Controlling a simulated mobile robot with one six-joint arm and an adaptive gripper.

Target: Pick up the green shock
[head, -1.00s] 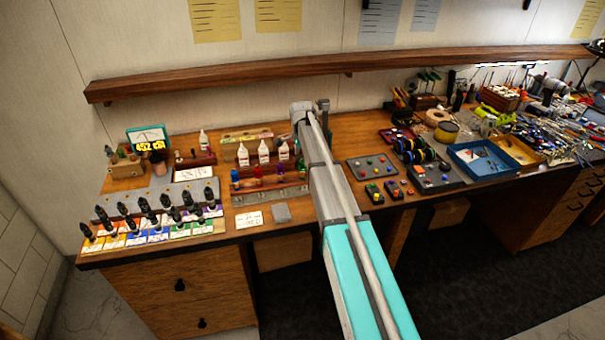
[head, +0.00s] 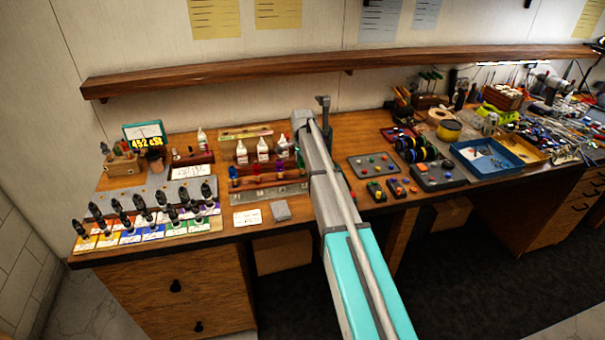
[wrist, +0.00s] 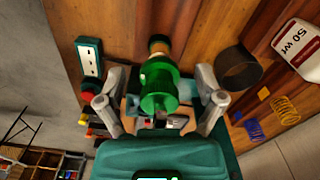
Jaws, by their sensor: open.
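The green shock (wrist: 160,85) shows in the wrist view as a green stepped cylinder with a dark and tan end. It stands out between the two fingers of my gripper (wrist: 160,103). The fingers are spread apart, with a visible gap on each side of the green body. I cannot tell how deep it sits between the fingertips. In the head view my arm hides the gripper and I cannot make out the green shock clearly.
A row of coloured shocks (head: 258,171) stands in a rack left of my arm, with white bottles (head: 262,150) behind. The wrist view shows a dark round cup (wrist: 238,68) and a white bottle (wrist: 297,47) to the right. A shelf (head: 200,82) runs above the bench.

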